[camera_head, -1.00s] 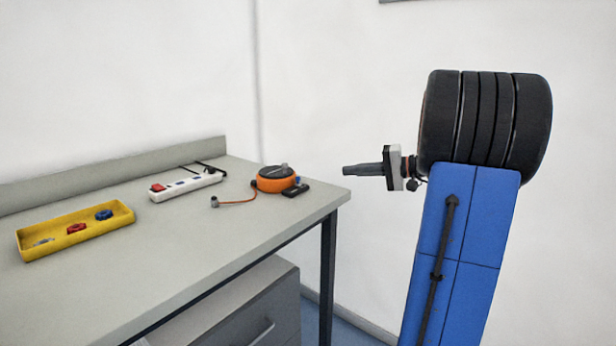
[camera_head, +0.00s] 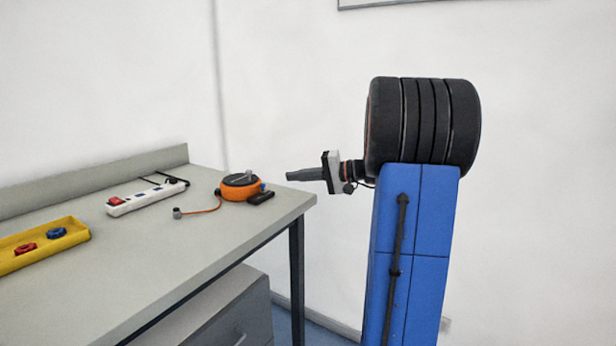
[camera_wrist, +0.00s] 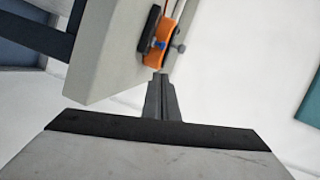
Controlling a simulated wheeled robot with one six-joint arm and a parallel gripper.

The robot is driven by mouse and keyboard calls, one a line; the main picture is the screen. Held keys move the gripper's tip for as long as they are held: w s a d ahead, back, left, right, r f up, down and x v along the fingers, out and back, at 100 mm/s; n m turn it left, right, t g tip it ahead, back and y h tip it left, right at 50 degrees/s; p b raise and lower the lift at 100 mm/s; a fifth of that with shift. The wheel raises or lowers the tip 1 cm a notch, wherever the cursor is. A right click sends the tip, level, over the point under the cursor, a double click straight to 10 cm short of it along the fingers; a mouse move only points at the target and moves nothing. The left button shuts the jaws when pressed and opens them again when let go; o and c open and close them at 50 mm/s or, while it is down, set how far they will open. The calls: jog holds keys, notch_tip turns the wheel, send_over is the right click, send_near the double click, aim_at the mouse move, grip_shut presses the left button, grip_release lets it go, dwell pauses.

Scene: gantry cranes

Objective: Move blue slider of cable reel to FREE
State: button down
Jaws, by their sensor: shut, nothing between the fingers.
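The cable reel (camera_head: 236,192) is a round orange body with a dark top, near the right end of the grey bench. Its small blue slider (camera_head: 262,186) shows on its right side. In the wrist view the orange reel (camera_wrist: 166,42) and the blue slider (camera_wrist: 159,44) appear just beyond my fingertips. My gripper (camera_head: 288,177) is shut and empty. It points left toward the reel, to the right of it and apart from it. It also shows in the wrist view (camera_wrist: 161,77). The slider is too small to read its position.
A black block (camera_head: 261,198) lies against the reel's front right. An orange cord runs left to a grey plug (camera_head: 178,213). A white power strip (camera_head: 146,198) and a yellow tray (camera_head: 70,227) stand further left on the bench (camera_head: 150,260). The bench's right edge lies below my gripper.

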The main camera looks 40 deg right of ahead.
aim_at(263, 188)
jog(key=x, duration=0.3)
jog(key=shift+a+f, duration=0.15)
jog(key=shift+a, duration=0.45)
jog(key=shift+a+f, duration=0.15)
jog(key=shift+a, duration=0.45)
jog(key=shift+w+a+f, duration=0.1)
jog(key=shift+a+f, duration=0.1)
jog(key=shift+a, duration=0.45)
jog(key=shift+s+a, duration=0.2)
jog(key=shift+a, duration=0.4)
jog(key=shift+s+a, duration=0.2)
jog(key=shift+a, duration=0.4)
jog(key=shift+s+a, duration=0.25)
jog(key=shift+a, duration=0.35)
jog(key=shift+d, duration=0.15)
